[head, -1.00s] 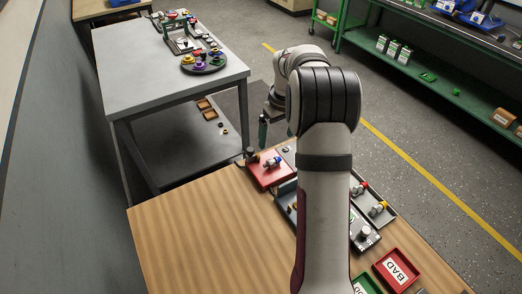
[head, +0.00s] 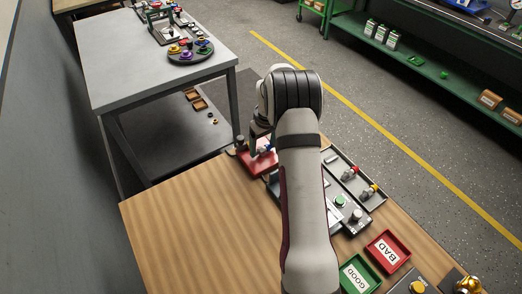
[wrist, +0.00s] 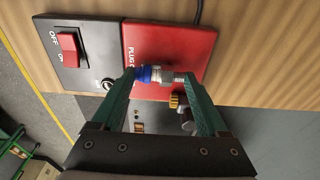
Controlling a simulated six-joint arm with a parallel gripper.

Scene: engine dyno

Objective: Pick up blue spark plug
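The blue spark plug (wrist: 145,74) lies across the red box marked "PLUG" (wrist: 175,45) in the wrist view, with its blue band at the left and metal body at the right. It also shows, partly hidden, in the head view (head: 265,149) on the red box (head: 258,165). My gripper (wrist: 158,78) is open, its two green fingers pointing at the box. In the wrist view the fingertips lie at the plug's two ends. I cannot tell whether they touch it or are above it. In the head view my arm hides most of the gripper.
A black switch box (wrist: 72,55) with a red rocker adjoins the red box. A brass knurled part (wrist: 178,101) shows between my fingers. A grey tray (head: 345,160) holds other plugs; red BAD (head: 403,246) and green GOOD (head: 343,285) trays sit nearer. The wooden table's left side is clear.

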